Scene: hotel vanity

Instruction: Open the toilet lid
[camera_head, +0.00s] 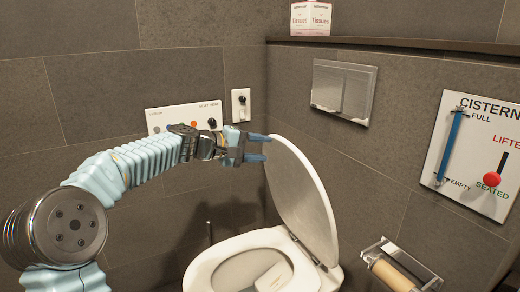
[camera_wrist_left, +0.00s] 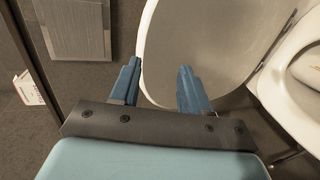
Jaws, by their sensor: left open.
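The toilet lid (camera_head: 301,196) is raised and stands steeply tilted above the toilet bowl (camera_head: 222,254). The seat and open bowl show below it. My left gripper (camera_head: 268,147) is at the lid's upper left edge, with its blue fingers apart. In the left wrist view the open fingers (camera_wrist_left: 158,88) reach over the lid (camera_wrist_left: 200,45), whose edge passes near the fingers. I cannot tell whether a finger touches it. The bowl also shows at the right of that view (camera_wrist_left: 290,85). My right gripper is in neither view.
A flush plate (camera_head: 343,91) is on the right wall, below a shelf with a tissue box (camera_head: 311,17). A toilet paper holder (camera_head: 398,270) is right of the toilet. A cistern panel (camera_head: 474,152) hangs at far right. A control panel (camera_head: 176,117) is behind my left arm.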

